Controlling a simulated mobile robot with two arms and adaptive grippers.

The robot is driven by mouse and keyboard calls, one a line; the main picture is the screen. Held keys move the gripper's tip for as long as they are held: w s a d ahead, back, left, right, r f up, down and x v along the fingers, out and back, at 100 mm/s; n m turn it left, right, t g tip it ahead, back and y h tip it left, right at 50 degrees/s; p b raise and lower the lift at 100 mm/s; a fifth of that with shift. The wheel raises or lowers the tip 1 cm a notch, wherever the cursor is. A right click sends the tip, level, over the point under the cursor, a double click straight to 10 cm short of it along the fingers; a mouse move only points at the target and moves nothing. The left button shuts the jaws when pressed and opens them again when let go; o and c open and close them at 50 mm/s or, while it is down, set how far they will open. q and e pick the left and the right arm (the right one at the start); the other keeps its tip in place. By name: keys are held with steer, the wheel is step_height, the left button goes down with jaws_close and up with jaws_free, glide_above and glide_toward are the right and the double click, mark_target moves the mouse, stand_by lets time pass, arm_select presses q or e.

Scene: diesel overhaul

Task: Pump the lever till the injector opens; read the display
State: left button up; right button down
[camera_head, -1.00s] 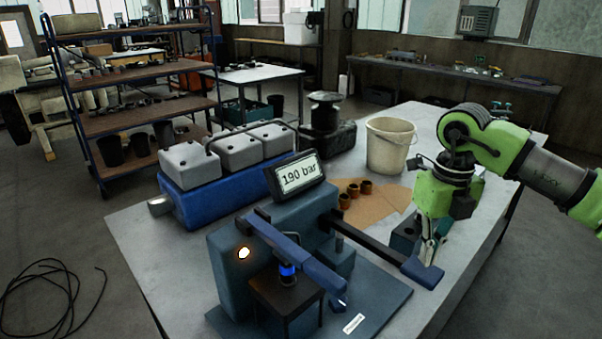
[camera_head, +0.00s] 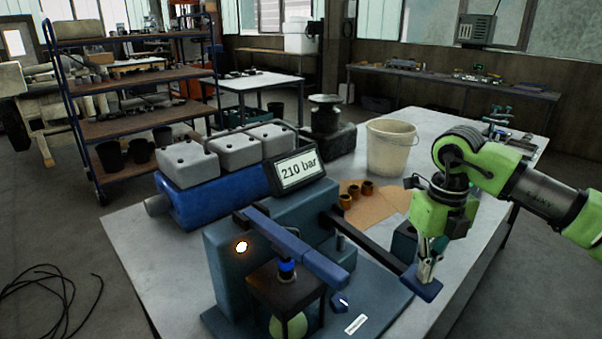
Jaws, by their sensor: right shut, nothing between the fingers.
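The injector tester (camera_head: 225,270) is a blue-grey block on a base plate at the table's front. Its tilted display (camera_head: 298,170) reads "210 bar". The pump lever (camera_head: 362,240) is a dark bar slanting down to the right, with a blue handle end (camera_head: 422,286). My right gripper (camera_head: 427,272) is shut and empty, pointing down with its fingertips at the handle; firm contact is hard to tell. The injector (camera_head: 287,268), with a blue band, stands in a dark holder. A pale green rounded shape (camera_head: 290,325) shows beneath it. My left gripper is out of view.
A lamp (camera_head: 241,246) glows on the tester. Behind it are a blue engine block (camera_head: 205,200) with grey covers, a cream bucket (camera_head: 386,150) and several brass rings on brown paper (camera_head: 380,205). The table's left front is clear.

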steer(key=shift+a+f+b, duration=0.1)
steer(key=shift+f+b, duration=0.55)
steer(key=shift+f, duration=0.65)
steer(key=shift+s+d+r+p, duration=0.15)
steer(key=shift+r+p, duration=1.25)
steer(key=shift+r, duration=0.75)
steer(key=shift+s+d+r+p, duration=0.15)
steer(key=shift+r+p, duration=1.2)
steer(key=shift+r, duration=0.8)
step_height(320, 180, up, 4)
steer(key=p, duration=0.2)
steer(key=shift+p, duration=0.35)
steer(key=shift+w, duration=0.1)
